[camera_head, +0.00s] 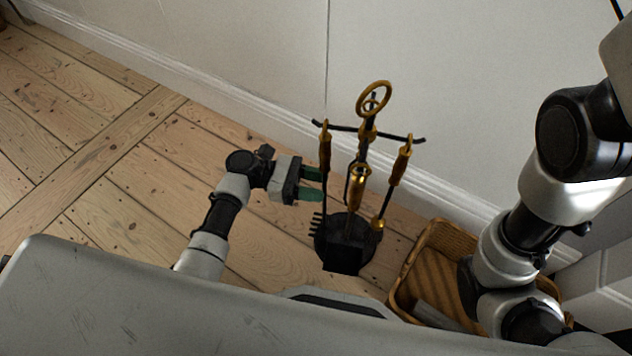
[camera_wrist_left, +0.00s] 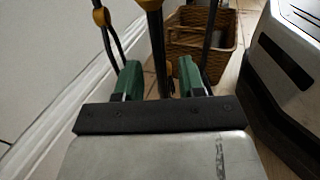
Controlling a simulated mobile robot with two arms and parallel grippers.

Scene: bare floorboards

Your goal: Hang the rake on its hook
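The rake is at the left side of a fireplace-tool stand (camera_head: 346,243) in the head view. Its brass grip (camera_head: 325,152) is up at the left end of the stand's dark crossbar (camera_head: 345,128), and its tines are low beside the black base. I cannot tell whether its top sits on the hook. My left gripper (camera_head: 321,184) is open, its green fingers apart and level with the rake's shaft. In the left wrist view, a dark upright rod (camera_wrist_left: 155,45) shows in the gap between the fingers; I cannot tell whether it is the rake's. My right gripper is out of view.
Other brass-handled tools hang on the stand, one at the right (camera_head: 401,165) and one at the front (camera_head: 357,185). A wicker basket (camera_head: 445,234) stands right of the base. A pale wall with a skirting board (camera_head: 255,112) is behind. Floorboards (camera_head: 140,205) at the left are clear.

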